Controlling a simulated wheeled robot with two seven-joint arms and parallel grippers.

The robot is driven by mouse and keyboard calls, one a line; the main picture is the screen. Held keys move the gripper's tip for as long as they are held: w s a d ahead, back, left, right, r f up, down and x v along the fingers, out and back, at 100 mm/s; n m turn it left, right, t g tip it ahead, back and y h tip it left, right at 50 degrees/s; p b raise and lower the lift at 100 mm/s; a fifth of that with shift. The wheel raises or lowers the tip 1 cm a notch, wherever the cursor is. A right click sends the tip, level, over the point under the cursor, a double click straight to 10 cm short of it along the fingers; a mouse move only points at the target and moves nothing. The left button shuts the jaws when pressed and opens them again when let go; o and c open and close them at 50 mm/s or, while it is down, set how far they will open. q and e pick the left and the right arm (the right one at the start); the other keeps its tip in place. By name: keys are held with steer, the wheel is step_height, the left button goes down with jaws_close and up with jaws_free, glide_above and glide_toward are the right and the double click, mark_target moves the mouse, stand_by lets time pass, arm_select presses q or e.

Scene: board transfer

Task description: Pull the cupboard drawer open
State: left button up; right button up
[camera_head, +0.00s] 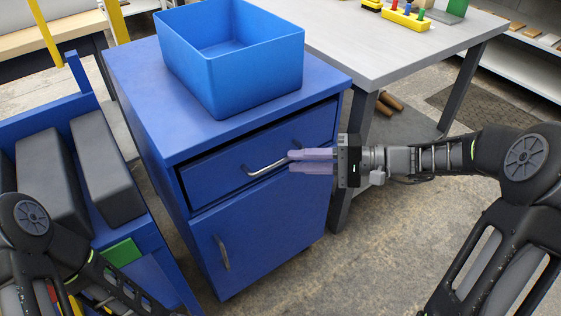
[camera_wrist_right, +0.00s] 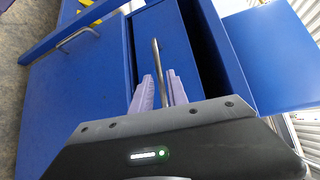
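The blue cupboard (camera_head: 145,100) stands in the middle of the head view. Its drawer (camera_head: 215,172) is slightly out, with a dark gap under the top; the gap also shows in the right wrist view. The drawer's silver bar handle (camera_head: 262,168) crosses its front. My right gripper (camera_head: 293,160) reaches in from the right, its pale purple fingers on either side of the handle near its right end. In the right wrist view the handle (camera_wrist_right: 156,60) runs between the fingers, which look closed on it. My left arm shows at lower left, but its gripper is out of view.
A blue open bin (camera_head: 225,75) stands on the cupboard top. A door with its own handle (camera_head: 222,253) is below the drawer. A grey table (camera_head: 385,45) is at right, a blue rack with dark boxes (camera_head: 105,165) at left. Floor in front is partly clear.

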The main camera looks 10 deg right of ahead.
mark_target(284, 161)
steer(key=shift+b+x, duration=0.35)
steer(key=shift+x, duration=2.05)
steer(key=shift+c, duration=0.2)
jaws_close()
